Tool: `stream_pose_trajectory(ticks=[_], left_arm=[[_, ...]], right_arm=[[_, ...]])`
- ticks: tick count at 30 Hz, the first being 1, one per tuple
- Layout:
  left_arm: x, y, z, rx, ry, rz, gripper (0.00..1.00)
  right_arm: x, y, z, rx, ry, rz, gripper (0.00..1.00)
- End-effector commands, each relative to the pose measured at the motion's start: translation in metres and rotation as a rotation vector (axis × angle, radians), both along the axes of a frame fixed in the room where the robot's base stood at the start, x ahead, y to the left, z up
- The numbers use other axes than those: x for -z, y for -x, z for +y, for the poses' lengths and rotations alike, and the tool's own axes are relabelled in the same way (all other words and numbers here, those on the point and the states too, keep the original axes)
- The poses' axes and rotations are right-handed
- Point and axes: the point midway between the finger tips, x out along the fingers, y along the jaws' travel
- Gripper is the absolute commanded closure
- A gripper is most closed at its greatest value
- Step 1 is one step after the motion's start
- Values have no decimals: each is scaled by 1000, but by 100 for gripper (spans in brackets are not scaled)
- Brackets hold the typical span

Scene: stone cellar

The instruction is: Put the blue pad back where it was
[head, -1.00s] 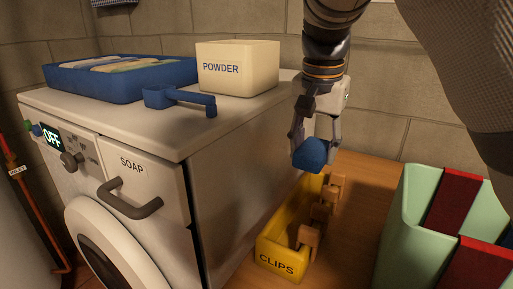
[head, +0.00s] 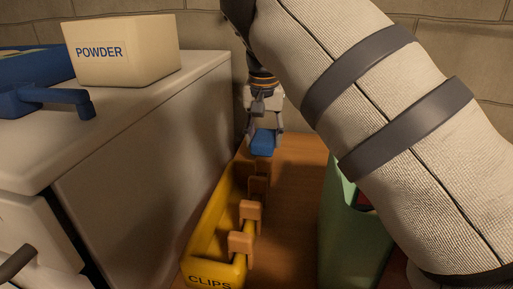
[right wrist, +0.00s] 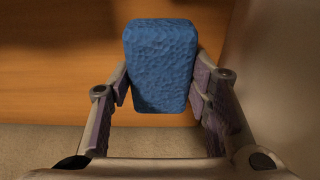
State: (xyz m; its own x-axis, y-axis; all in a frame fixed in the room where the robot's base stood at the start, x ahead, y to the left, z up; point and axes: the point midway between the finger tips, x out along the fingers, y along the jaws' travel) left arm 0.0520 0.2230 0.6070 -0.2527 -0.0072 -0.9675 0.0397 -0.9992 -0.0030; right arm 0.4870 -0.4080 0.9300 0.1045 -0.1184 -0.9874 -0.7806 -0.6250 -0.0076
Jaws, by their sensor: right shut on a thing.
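The blue pad (head: 264,142) is a small block with a rough surface. My right gripper (head: 264,131) is shut on it, beyond the far end of the yellow clips box. In the right wrist view the pad (right wrist: 160,66) sits between the two fingers of my right gripper (right wrist: 161,90), over a brown wooden surface. Whether the pad touches that surface I cannot tell. My left gripper is not in view.
The yellow clips box (head: 190,268) with several wooden clips stands beside the white washing machine (head: 150,140). A green container (head: 345,240) stands to the right. A powder box (head: 125,50) and blue scoop (head: 45,98) are on the machine. My arm hides the right side.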

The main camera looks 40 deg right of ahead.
Motion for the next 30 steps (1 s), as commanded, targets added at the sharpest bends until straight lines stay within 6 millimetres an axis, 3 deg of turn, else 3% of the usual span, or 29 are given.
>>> stream_pose_trajectory(ticks=[6,14,15,17,26,30], left_arm=[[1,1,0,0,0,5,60],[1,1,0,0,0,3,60],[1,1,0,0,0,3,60],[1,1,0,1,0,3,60],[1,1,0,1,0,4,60],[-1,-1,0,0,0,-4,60]], right_arm=[[35,-1,-4,0,1,1,77],[36,-2,-4,1,-1,-2,77],[36,-2,-4,1,0,-3,46],[36,-2,-4,1,0,-3,35],[35,-2,-4,0,0,-3,35],[11,0,-1,-1,0,-9,35]])
